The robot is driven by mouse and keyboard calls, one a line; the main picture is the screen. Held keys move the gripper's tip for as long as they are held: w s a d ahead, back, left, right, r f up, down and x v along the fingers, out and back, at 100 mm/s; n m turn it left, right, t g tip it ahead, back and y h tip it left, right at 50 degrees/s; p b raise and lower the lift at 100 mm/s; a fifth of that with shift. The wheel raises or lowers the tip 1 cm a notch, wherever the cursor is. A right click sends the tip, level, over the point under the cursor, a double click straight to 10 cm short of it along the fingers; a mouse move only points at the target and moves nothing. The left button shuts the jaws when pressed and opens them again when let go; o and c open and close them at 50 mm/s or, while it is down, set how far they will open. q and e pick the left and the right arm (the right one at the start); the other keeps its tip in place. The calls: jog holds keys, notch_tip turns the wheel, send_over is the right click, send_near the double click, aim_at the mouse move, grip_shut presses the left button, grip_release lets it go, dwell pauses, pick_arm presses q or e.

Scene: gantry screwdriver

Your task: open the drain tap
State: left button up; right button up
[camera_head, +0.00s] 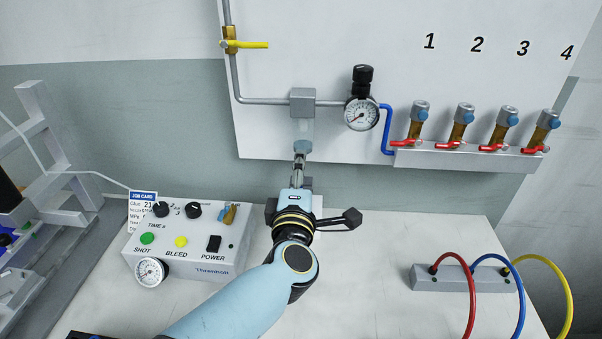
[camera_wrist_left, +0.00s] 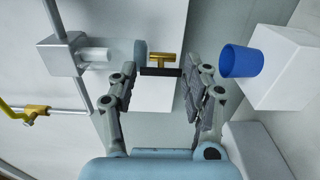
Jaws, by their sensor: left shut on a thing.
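The drain tap (camera_wrist_left: 161,59) shows in the left wrist view as a small brass tee with a dark bar, just under the clear bowl of the grey pipe block (camera_wrist_left: 60,55). My left gripper (camera_wrist_left: 160,74) is shut on the drain tap, with a finger on either side of it. In the head view my left gripper (camera_head: 299,160) reaches up below the grey block (camera_head: 303,101) and its bowl (camera_head: 303,132). The tap itself is hidden there behind the fingers. My right gripper is not in view.
A blue cup (camera_wrist_left: 240,61) is beside the right finger, near a white block (camera_wrist_left: 288,68). A control box (camera_head: 190,240) stands left of my arm. A gauge (camera_head: 361,114) and red-levered taps (camera_head: 462,130) are on the right.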

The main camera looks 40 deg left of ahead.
pick_arm(q)
jog(key=shift+s+f, duration=0.1)
jog(key=shift+f, duration=0.1)
jog(key=o, duration=1.2)
jog(key=shift+r, duration=0.1)
